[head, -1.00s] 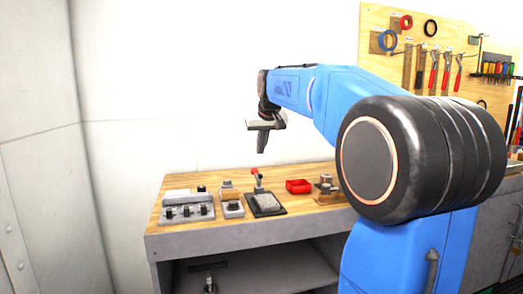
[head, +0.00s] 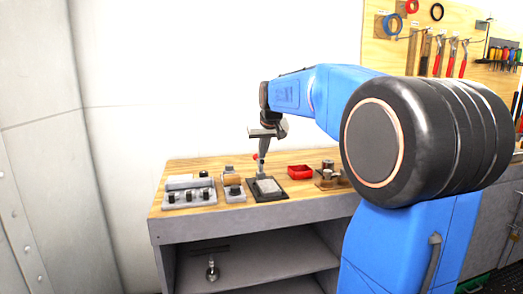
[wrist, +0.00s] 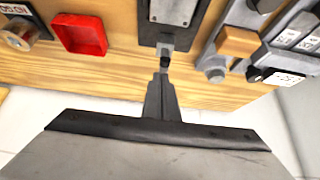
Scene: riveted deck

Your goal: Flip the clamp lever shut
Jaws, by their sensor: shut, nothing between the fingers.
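The clamp (head: 267,187) sits on a dark base plate with a pale grey pad, near the bench's middle. My gripper (head: 262,158) is shut and empty, pointing down from above. In the head view its tips are at the height of the knob and just right of it; whether they touch it I cannot tell. In the wrist view my gripper (wrist: 164,70) reaches toward the clamp's plate (wrist: 174,12); the red knob is not visible there.
A red tray (head: 300,171) lies right of the clamp, with metal cylinders on a wooden block (head: 328,184) beyond. Left are a small grey fixture (head: 233,193) and a grey box with several black switches (head: 189,197). The bench front edge is clear.

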